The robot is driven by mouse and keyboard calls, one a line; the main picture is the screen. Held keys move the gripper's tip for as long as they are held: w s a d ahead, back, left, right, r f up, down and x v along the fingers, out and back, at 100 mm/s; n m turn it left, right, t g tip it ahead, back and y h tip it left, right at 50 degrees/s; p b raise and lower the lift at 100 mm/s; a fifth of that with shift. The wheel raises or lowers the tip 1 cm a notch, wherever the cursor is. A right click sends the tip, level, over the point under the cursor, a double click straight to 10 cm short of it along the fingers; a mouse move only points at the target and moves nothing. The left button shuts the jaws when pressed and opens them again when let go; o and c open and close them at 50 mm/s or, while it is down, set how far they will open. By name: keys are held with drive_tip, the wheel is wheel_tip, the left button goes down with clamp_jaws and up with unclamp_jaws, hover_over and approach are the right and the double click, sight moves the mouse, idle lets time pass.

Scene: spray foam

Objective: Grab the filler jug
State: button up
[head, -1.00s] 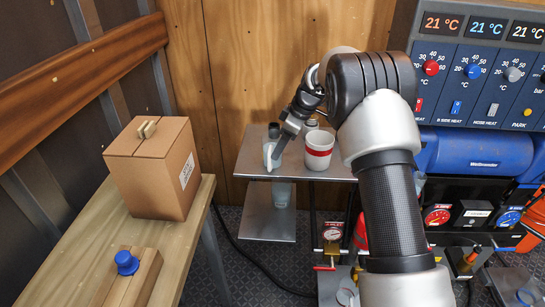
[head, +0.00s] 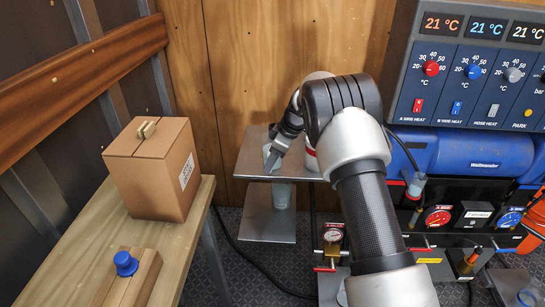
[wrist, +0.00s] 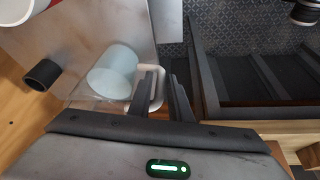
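The filler jug (wrist: 112,74) is a pale, translucent round vessel with a white loop handle (wrist: 157,92), on the small metal stand. In the head view the jug (head: 267,153) is mostly hidden by my gripper (head: 275,158). In the wrist view my gripper (wrist: 162,82) has its two dark fingers apart at the jug's handle. The left finger overlaps the handle loop and the right finger is just outside it. I cannot tell whether either finger touches the handle.
The metal stand (head: 250,163) also bears a dark cylinder (head: 273,130) and a white container with a red band (head: 310,158), partly behind my arm. A cardboard box (head: 150,180) and a blue-knobbed wooden block (head: 130,278) are on the left bench. The control panel (head: 470,85) is at right.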

clamp_jaws()
drive_tip(key=shift+r, duration=0.25)
